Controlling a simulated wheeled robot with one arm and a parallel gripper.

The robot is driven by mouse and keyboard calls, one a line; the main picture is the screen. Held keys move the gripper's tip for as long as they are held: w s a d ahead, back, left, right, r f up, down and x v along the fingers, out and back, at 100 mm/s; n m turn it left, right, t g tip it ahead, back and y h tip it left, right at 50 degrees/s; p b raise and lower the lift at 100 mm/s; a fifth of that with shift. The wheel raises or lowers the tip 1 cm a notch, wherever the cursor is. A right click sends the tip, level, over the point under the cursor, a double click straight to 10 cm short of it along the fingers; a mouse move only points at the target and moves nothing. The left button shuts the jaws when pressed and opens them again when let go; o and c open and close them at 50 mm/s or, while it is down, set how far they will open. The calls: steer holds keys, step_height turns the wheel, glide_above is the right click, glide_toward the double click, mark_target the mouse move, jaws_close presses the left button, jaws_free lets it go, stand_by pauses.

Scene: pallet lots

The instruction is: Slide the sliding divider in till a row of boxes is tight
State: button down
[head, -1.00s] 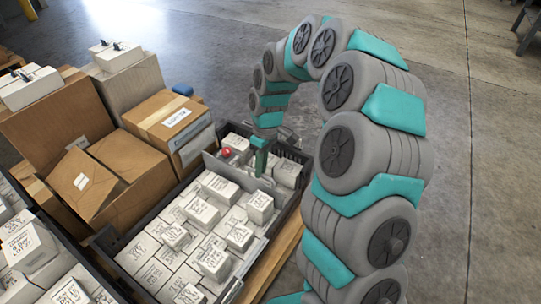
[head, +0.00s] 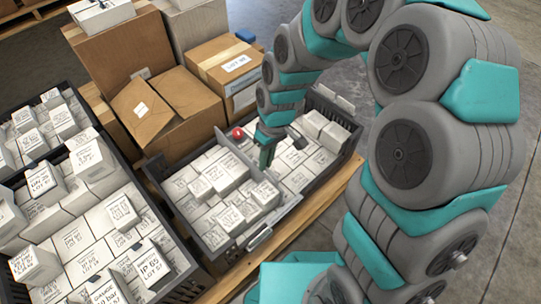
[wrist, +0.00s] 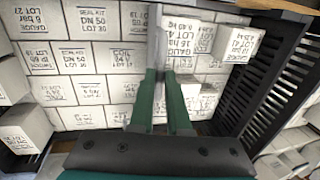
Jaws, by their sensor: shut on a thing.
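The sliding divider (head: 236,152) is a thin grey plate standing across a dark crate (head: 352,146) of white boxes. A red knob (head: 238,132) shows near its far end. My gripper (head: 266,152) reaches down into the crate at the divider. In the wrist view its green fingers (wrist: 160,98) are shut on the upper edge of the divider (wrist: 158,45). Rows of white boxes (wrist: 85,60) lie close together left of the divider, and more boxes (wrist: 190,40) lie to its right. Whether the boxes press against the plate is hard to tell.
Several loose boxes (head: 226,172) stand on top of the rows. A second dark crate (head: 150,215) of white boxes is at left. Brown cartons (head: 168,105) stand behind. The crate rests on a wooden pallet (head: 330,205), with open floor at right.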

steer(key=shift+w+r, duration=0.1)
steer(key=c, duration=0.9)
jaws_free()
steer(key=r, duration=0.5)
steer(key=w+d+r, duration=0.1)
steer(key=r, duration=0.1)
steer(key=shift+r+p, duration=0.3)
steer(key=s+d+r+m+p, duration=0.2)
steer(key=s+d+r+m, duration=0.1)
steer(key=s+d+r, duration=0.2)
steer(key=s+d+r+m+h+p, duration=0.1)
steer(key=s+d+r+m+p, duration=0.2)
steer(key=s+d+r, duration=0.3)
steer(key=s+d+r+m+p, duration=0.2)
steer(key=s+d+r, duration=0.3)
steer(key=s, duration=0.6)
steer(key=shift+s+d+r+m+h+p, duration=0.15)
steer(key=shift+d+m+h+p, duration=0.15)
steer(key=shift+d+m+p, duration=0.15)
